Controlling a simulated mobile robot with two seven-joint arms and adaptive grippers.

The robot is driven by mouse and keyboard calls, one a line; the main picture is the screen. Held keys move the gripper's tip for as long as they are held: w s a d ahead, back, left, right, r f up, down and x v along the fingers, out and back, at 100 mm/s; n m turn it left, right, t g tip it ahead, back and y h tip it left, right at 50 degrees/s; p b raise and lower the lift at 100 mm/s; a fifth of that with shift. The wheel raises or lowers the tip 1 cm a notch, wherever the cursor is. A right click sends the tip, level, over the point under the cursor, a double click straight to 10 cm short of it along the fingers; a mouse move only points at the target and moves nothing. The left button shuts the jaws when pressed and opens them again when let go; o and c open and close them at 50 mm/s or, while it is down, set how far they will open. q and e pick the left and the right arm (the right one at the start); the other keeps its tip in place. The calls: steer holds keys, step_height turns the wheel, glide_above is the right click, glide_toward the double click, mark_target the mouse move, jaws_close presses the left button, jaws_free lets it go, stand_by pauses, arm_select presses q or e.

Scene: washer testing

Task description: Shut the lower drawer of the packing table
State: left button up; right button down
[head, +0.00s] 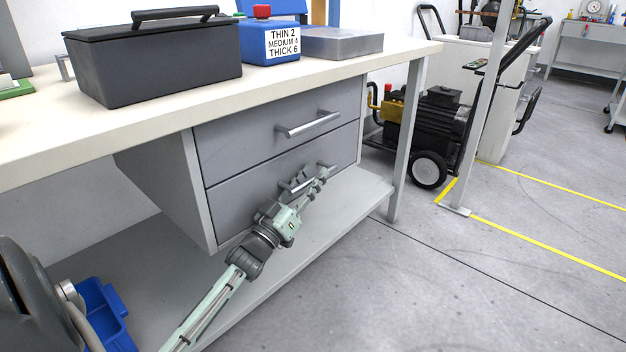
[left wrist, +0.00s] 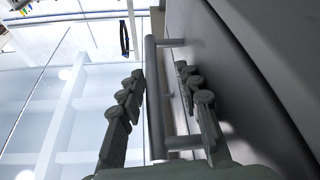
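The packing table (head: 380,62) has two grey drawers under its top. The lower drawer (head: 235,195) looks flush or nearly flush with the upper drawer (head: 240,130); a small gap would be hard to see. My left gripper (head: 311,178) is at the lower drawer's bar handle (head: 287,188) and partly hides it. In the left wrist view my left gripper (left wrist: 162,85) is open. Its fingers stand on both sides of the handle bar (left wrist: 154,95), one of them between bar and drawer front (left wrist: 235,75). My right gripper is out of view.
A black toolbox (head: 160,65), a blue labelled container (head: 255,45) and a metal box (head: 342,43) stand on the tabletop. A lower shelf (head: 345,205) runs below the drawers, with a blue bin (head: 105,310) at left. Floor at right is clear; a wheeled machine (head: 435,125) stands beyond.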

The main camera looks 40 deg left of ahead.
arm_select(q)
steer(key=shift+d, duration=0.1)
steer(key=shift+s+f, duration=0.3)
steer(key=shift+s, duration=0.15)
steer(key=v, duration=1.1)
